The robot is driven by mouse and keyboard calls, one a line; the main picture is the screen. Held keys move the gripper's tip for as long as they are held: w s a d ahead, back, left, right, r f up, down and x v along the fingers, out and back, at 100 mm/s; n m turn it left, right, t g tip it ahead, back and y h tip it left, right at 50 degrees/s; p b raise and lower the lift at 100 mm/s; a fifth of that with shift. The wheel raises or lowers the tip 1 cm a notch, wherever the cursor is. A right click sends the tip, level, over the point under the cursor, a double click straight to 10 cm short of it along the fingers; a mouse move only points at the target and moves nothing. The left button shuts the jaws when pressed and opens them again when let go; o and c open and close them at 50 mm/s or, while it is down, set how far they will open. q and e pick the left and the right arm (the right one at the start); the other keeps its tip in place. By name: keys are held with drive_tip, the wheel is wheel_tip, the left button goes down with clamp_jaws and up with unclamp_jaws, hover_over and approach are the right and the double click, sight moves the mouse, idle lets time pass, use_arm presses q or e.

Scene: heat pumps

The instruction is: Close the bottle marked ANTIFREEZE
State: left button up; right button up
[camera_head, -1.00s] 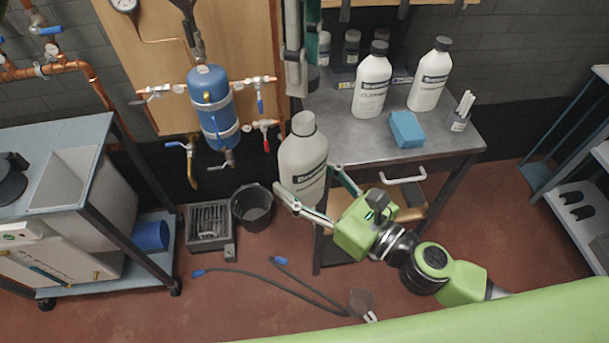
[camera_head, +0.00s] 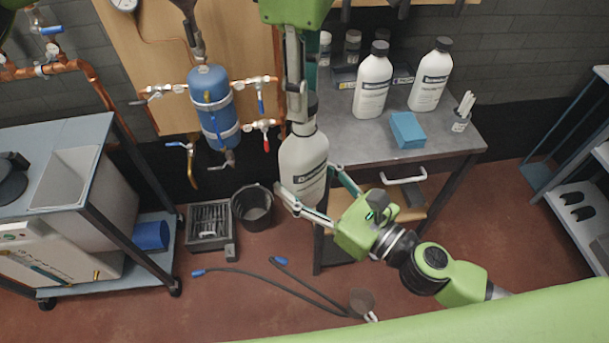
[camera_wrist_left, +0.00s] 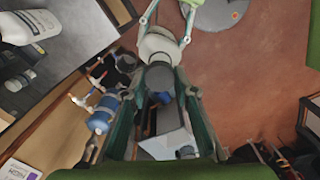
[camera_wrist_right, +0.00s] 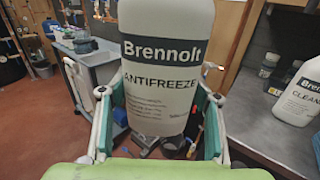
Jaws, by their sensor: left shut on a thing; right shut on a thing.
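The white ANTIFREEZE bottle (camera_head: 303,160) is upright, held beside the front left of the bench; its label reads clearly in the right wrist view (camera_wrist_right: 165,75). My right gripper (camera_head: 309,184) is shut around the bottle's body, one finger on each side. My left gripper (camera_head: 298,112) points down from above at the bottle's neck. It is shut on a dark grey cap (camera_wrist_left: 160,78), which sits over the white bottle top (camera_wrist_left: 158,45) in the left wrist view. The fingers hide much of the neck, so I cannot tell whether the cap is seated on the thread.
The bench (camera_head: 440,140) holds two other white bottles with dark caps (camera_head: 372,85) (camera_head: 430,78), a blue block (camera_head: 407,130) and a cup of sticks (camera_head: 460,120). A black bucket (camera_head: 252,208) and hoses lie on the floor below.

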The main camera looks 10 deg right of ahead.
use_arm(q)
drive_tip(key=shift+s, duration=0.1)
idle(0.6)
drive_tip(key=shift+f, duration=0.85)
drive_tip(key=shift+f, duration=0.55)
